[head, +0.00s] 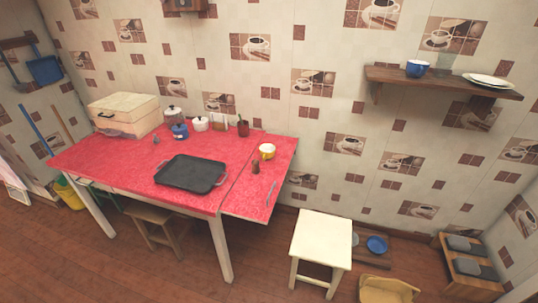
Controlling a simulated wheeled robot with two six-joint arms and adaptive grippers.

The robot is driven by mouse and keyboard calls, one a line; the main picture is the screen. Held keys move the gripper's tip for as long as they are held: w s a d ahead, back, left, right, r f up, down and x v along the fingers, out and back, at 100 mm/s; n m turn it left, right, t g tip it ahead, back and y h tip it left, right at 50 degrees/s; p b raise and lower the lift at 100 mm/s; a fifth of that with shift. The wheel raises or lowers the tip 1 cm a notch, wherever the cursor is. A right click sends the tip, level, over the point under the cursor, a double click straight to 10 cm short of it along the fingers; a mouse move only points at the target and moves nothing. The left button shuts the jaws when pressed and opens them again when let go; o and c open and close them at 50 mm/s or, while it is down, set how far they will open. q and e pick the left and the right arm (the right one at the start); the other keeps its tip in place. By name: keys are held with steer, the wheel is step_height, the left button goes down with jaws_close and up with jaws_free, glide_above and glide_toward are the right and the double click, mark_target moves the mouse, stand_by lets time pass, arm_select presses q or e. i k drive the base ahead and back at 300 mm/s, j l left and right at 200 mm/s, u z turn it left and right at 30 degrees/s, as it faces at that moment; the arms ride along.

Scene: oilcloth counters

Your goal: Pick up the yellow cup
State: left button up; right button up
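The yellow cup (267,151) stands upright on the right part of the red-covered table (215,150), towards its back edge. Its inside looks pale. A small brown object (255,168) stands just in front of it. A yellow pot-like thing (255,154) or handle shows at the cup's left side, too small to tell. Neither of my grippers shows in the head view.
A dark grey tray-like pan (190,174) lies mid-table. Jars and a blue pot (180,131) stand behind it, with a dark red container (243,128). A beige box (124,114) sits back left. A white stool (321,240) stands right of the table.

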mark_target(267, 150)
steer(key=i+u, duration=0.35)
steer(key=i, duration=0.2)
steer(key=i+l+u, duration=0.3)
steer(key=i, duration=0.25)
